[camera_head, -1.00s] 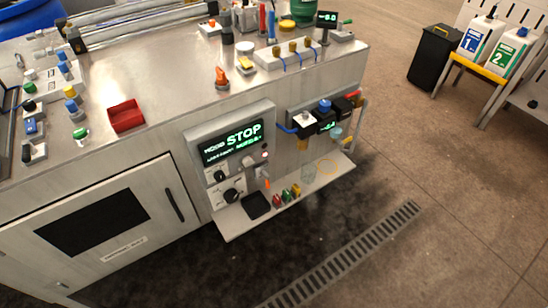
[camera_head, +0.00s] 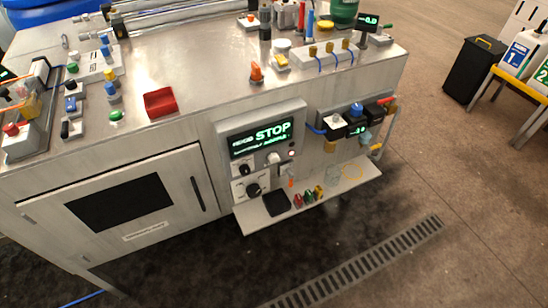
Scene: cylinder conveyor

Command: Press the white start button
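The control panel (camera_head: 222,142) is a grey box on the front of the metal bench. Its dark display (camera_head: 261,137) reads STOP in green letters. A round white button (camera_head: 273,158) sits just below the display, with a small red light (camera_head: 291,152) to its right. Black knobs (camera_head: 254,190) are lower on the panel. A second white round top (camera_head: 337,118) shows on a black module right of the panel; I cannot tell whether it is a button. Neither gripper is in view, and nothing covers the panel's front.
A shelf (camera_head: 325,190) juts out below the panel, holding a black pad (camera_head: 277,204) and small coloured items. A black bin (camera_head: 474,70) stands right. The floor in front is clear.

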